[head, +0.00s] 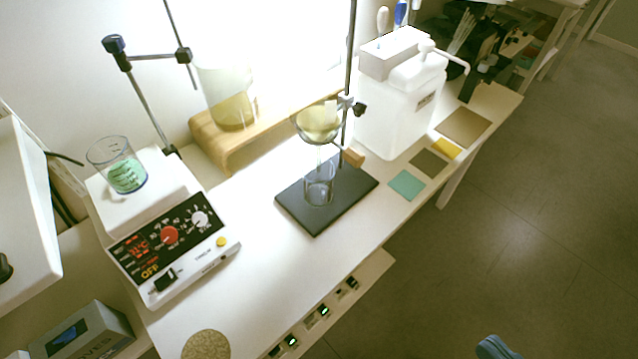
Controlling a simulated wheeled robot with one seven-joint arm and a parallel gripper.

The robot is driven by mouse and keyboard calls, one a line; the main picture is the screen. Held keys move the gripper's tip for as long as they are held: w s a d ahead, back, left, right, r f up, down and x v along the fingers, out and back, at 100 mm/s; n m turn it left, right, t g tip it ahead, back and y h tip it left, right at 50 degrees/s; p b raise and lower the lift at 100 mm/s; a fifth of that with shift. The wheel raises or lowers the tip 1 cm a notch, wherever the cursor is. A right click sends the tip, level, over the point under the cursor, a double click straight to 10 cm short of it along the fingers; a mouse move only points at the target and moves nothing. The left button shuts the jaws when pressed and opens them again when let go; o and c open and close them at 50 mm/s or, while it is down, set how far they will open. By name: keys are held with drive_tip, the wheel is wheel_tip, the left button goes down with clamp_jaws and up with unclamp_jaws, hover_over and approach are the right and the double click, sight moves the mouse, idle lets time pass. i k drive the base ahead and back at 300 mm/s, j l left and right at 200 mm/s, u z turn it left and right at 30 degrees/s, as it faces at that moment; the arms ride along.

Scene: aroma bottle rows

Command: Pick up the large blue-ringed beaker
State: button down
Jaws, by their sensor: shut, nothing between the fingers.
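A clear beaker with a bluish rim and base (118,166) stands upright on the white top of the hotplate (140,206) at the left. It holds green stuff with pale markings, and it best fits the blue-ringed beaker. A larger glass vessel with yellowish liquid (230,100) stands on a wooden riser (213,148) behind. A smaller clear beaker (319,188) stands on a dark stand base under a funnel. I cannot make out my gripper in this view, and nothing is touching the beakers.
A clamp rod (148,100) rises close behind the hotplate. The funnel stand's dark base (345,195) and a white container (400,110) occupy the bench's middle and far end. Bench space between hotplate and stand is clear. A blue part (494,347) shows at the bottom edge, identity unclear.

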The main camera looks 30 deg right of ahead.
sight(120, 166)
drive_tip(key=i+l+u, duration=0.4)
drive_tip(key=l, duration=0.2)
drive_tip(key=i+l+u, duration=0.2)
drive_tip(key=l, duration=0.15)
